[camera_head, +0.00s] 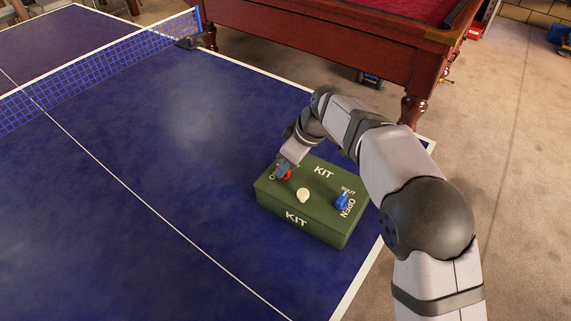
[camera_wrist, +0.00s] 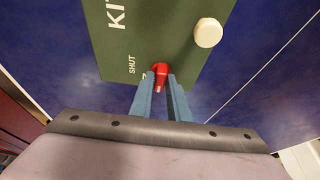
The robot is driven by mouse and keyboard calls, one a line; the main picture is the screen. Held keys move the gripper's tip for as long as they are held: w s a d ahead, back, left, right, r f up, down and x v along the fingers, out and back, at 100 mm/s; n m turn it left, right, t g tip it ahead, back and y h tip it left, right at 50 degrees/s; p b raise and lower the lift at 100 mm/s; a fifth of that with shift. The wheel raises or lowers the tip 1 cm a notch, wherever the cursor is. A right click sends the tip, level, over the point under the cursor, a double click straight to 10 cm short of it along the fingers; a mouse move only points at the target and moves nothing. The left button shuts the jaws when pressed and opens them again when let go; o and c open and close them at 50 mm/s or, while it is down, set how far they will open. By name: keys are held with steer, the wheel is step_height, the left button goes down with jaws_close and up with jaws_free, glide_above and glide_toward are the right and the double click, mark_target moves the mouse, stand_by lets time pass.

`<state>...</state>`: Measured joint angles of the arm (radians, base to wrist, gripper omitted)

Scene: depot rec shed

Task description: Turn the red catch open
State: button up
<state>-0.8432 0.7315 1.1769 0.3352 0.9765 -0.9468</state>
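A green kit box (camera_head: 325,222) sits on the blue table near its right edge. The red catch (camera_head: 287,174) is at the back-left corner of its lid, partly hidden by my gripper (camera_head: 282,171). In the wrist view, the red catch (camera_wrist: 160,69) lies between the tips of my two blue fingers (camera_wrist: 162,78), one on each side. The fingers are close to its sides; I cannot tell if they press on it. The word SHUT shows beside the red catch; its other label is mostly hidden.
A cream knob (camera_head: 303,195) stands on the lid, also in the wrist view (camera_wrist: 208,32). A blue catch (camera_head: 342,201) with SHUT and OPEN labels is at the lid's right. The table (camera_head: 150,190) is clear left of the box. A net (camera_head: 100,62) stands far left.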

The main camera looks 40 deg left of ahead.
steer(key=shift+o, duration=1.2)
steer(key=shift+r, duration=0.1)
steer(key=v, duration=0.7)
steer(key=shift+b, duration=0.35)
steer(key=shift+d+r, duration=0.1)
steer(key=w+d+m+t+h+p, duration=0.1)
steer(key=w+d+m+p, duration=0.2)
steer(key=d, duration=0.9)
steer(key=w+d+m+h+p, duration=0.15)
steer(key=d+m, duration=0.45)
steer(key=d, duration=0.6)
steer(key=s+d+f+m+h+p, duration=0.1)
steer(key=s+d+m+p, duration=0.1)
steer(key=s+d+m, duration=0.3)
steer(key=s+d+f+m+h+p, duration=0.1)
steer(key=s+d+f+m+p, duration=0.1)
steer(key=s+d, duration=0.9)
steer(key=d+m+p, duration=0.1)
steer(key=d+m, duration=0.1)
steer(key=d, duration=0.3)
steer(key=shift+s+d+m+g+p, duration=0.3)
steer(key=shift+s+d+m+p, duration=0.05)
steer(key=shift+s+d+m, duration=0.05)
